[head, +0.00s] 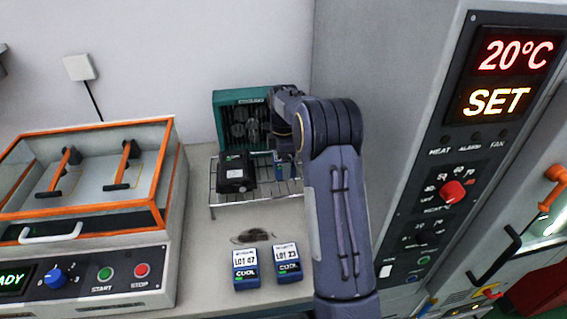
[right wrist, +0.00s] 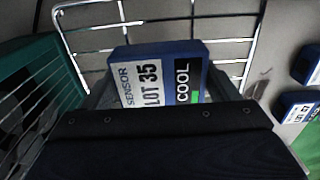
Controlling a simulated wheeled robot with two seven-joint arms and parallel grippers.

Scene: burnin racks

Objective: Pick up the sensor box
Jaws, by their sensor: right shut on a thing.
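A blue sensor box (right wrist: 193,60) with a white label reading "SENSOR LOT 35" and a "COOL" tag with a green mark is in the right wrist view. My right gripper (right wrist: 160,92) is shut on it, with a finger at each side. In the head view the right gripper (head: 284,157) is over the right part of the wire rack (head: 258,197), and a small blue part of the box (head: 280,173) shows below it. I cannot tell whether the box touches the rack. My left gripper is not in view.
A black box (head: 234,175) stands on the rack's left part. A green fan unit (head: 226,98) is behind. A tall oven panel (head: 455,190) flanks the right.

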